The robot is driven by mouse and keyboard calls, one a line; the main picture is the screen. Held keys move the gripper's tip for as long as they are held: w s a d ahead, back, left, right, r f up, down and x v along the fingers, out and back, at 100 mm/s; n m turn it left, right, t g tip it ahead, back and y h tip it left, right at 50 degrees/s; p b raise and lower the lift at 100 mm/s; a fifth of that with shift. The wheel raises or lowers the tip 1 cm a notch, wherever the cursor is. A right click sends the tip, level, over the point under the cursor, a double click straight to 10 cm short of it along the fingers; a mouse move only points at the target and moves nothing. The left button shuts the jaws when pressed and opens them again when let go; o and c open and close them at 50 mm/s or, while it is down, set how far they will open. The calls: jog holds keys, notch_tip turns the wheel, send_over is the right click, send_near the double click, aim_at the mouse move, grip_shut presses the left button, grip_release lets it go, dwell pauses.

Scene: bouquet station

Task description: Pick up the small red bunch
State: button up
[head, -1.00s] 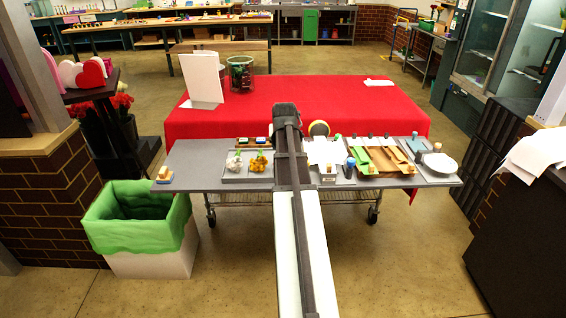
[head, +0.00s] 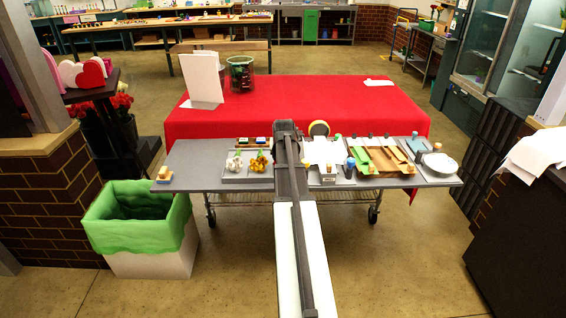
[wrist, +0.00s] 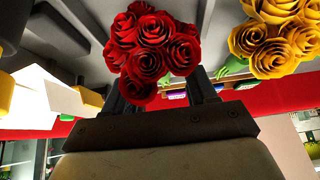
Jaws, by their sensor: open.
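The small red bunch (wrist: 153,45) is a tight cluster of red roses at the top middle of the wrist view. My gripper (wrist: 161,88) is open, with one dark finger to each side below and behind the blooms. The roses cover part of the fingers, and I cannot tell whether they touch. The stems are not clearly visible. In the head view my arm hides the red bunch and the fingers.
A yellow bunch (wrist: 275,40) is close on the right in the wrist view; it also shows in the head view (head: 257,163) beside a white bunch (head: 234,162) on a grey tray (head: 246,179). A wooden tray (head: 383,161) stands to the right on the grey table (head: 205,176).

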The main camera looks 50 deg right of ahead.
jog(key=shift+w+f, duration=0.1)
jog(key=shift+f, duration=0.1)
grip_shut()
dwell(0.4)
